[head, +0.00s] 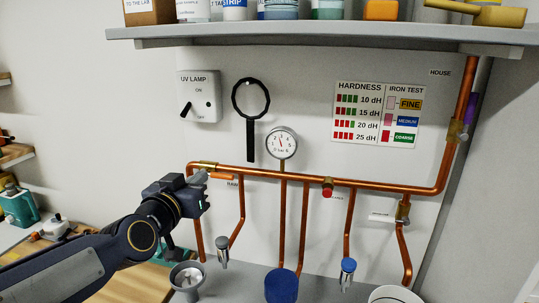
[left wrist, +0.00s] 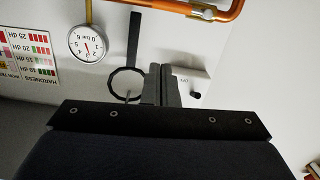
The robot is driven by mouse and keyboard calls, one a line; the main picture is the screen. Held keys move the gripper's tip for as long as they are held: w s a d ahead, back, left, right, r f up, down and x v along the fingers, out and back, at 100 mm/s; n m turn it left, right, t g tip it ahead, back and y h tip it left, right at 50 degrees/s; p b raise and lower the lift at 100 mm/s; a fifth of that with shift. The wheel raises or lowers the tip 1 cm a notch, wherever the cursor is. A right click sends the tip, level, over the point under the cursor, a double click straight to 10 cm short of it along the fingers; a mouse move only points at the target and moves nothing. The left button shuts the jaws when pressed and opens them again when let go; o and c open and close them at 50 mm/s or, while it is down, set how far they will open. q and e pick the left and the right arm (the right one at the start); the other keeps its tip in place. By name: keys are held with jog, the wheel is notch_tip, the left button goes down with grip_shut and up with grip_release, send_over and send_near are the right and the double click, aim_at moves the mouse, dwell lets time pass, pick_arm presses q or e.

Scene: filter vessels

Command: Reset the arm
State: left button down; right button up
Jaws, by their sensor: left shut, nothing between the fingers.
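My left gripper (head: 203,180) comes in from the left in the head view, in front of the left end of the copper pipe (head: 320,182). In the left wrist view its fingers (left wrist: 161,72) are together with nothing between them. My right gripper is in neither view.
A UV lamp switch box (head: 205,100), a black magnifier (head: 250,140), a pressure gauge (head: 281,143) and a hardness chart (head: 360,112) are on the wall. Cups and a blue vessel (head: 281,285) stand below the pipes. A loaded shelf (head: 320,34) runs above.

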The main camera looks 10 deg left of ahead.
pick_arm(q)
jog(key=s+d+f+g+h, duration=0.1)
jog(key=s+d+f+g, duration=0.2)
jog(key=s+f+g, duration=0.3)
jog(key=s+d+f+n+g+h, duration=0.1)
jog(key=s+d+f+g, duration=0.2)
jog(key=s+f, duration=1.3)
jog(key=s+g, duration=0.2)
jog(key=s, duration=0.2)
jog(key=shift+g+h, duration=0.4)
